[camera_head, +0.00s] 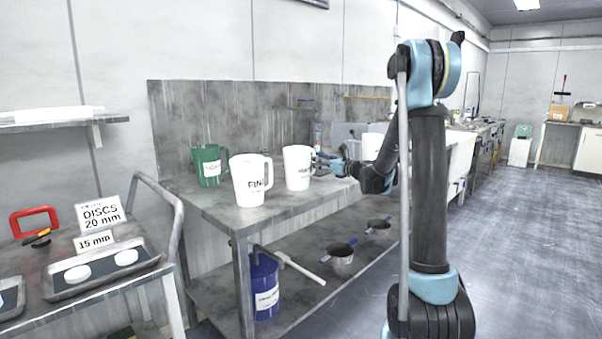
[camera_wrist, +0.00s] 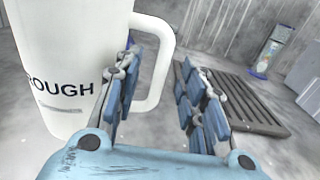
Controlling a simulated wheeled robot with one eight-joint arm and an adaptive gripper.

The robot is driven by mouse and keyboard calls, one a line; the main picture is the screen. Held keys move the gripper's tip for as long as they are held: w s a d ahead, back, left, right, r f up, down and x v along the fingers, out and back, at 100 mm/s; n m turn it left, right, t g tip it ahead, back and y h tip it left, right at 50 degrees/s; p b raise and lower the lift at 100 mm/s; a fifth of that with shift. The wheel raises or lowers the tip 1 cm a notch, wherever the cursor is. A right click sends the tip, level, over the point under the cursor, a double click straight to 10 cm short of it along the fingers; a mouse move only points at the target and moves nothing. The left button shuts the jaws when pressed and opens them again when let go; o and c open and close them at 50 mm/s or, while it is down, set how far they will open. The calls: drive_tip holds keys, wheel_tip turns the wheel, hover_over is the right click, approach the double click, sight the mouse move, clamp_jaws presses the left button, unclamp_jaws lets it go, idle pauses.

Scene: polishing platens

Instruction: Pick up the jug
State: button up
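A white jug lettered "ROUGH" (camera_wrist: 70,50) fills the left of the wrist view, upright on the bench. Its handle (camera_wrist: 166,60) points right. My gripper (camera_wrist: 160,72) is open, its blue-padded fingers apart on either side of the handle's outer bar in that view. The left finger overlaps the handle's opening; I cannot tell whether it is inside it or touching. In the head view a white jug (camera_head: 297,167) stands just left of my gripper (camera_head: 326,162). A white jug lettered "FIN…" (camera_head: 248,181) and a green jug (camera_head: 209,166) stand further left.
A dark slatted rack (camera_wrist: 245,102) and a bottle (camera_wrist: 275,48) lie beyond my right finger. Another white vessel (camera_head: 372,144) is partly hidden by my arm. The lower shelf holds a blue container (camera_head: 264,288) and pans (camera_head: 340,256). The bench's front strip is clear.

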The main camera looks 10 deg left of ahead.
drive_tip(key=x, duration=0.3)
drive_tip(key=shift+w+a+f, duration=0.15)
drive_tip(key=shift+w+a, duration=0.05)
drive_tip(key=shift+w, duration=0.1)
clamp_jaws()
